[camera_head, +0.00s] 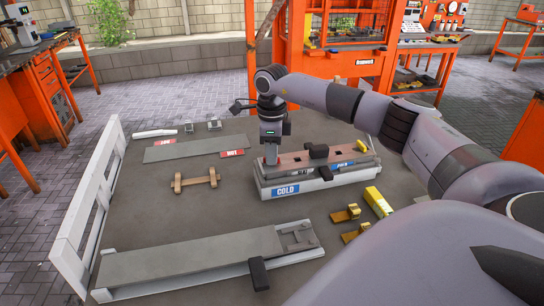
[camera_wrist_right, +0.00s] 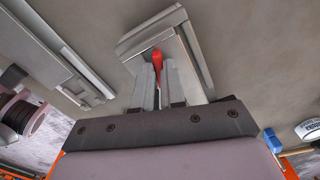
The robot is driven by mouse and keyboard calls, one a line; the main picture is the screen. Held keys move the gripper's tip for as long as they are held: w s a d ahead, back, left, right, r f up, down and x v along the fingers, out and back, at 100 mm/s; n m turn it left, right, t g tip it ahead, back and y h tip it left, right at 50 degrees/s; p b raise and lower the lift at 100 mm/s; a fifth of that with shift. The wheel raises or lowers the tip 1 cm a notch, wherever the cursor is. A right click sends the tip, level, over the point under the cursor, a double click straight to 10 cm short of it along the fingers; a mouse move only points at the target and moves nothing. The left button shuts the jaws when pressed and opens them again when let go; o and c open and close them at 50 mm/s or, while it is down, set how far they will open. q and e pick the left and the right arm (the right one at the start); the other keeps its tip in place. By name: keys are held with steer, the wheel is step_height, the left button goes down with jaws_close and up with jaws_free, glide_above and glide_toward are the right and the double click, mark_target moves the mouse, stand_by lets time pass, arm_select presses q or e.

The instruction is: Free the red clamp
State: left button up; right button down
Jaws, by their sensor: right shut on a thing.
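My right gripper (camera_head: 271,157) is at the left end of the block marked COLD (camera_head: 330,181), pointing down. In the right wrist view its two fingers (camera_wrist_right: 162,86) are closed around a red part, which I take to be the red clamp (camera_wrist_right: 158,61). Only the clamp's tip shows past the fingers; the rest is hidden. It lies against a pale metal frame or channel (camera_wrist_right: 190,50). In the head view I cannot make out the clamp behind the gripper. My left gripper is not in view.
A black clamp (camera_head: 319,152) sits on the COLD block's top. A long grey board (camera_head: 190,258) lies in front, with a black part (camera_head: 259,273) at its edge. Yellow pieces (camera_head: 378,201) lie at right. A wooden piece (camera_head: 194,179) and a HOT label (camera_head: 232,153) lie left.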

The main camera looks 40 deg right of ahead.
stand_by(0.3)
steer(key=shift+n, duration=1.9)
steer(key=c, duration=1.1)
jaws_free()
steer(key=shift+o, duration=0.2)
steer(key=shift+r, duration=0.1)
steer(key=shift+r, duration=3.45)
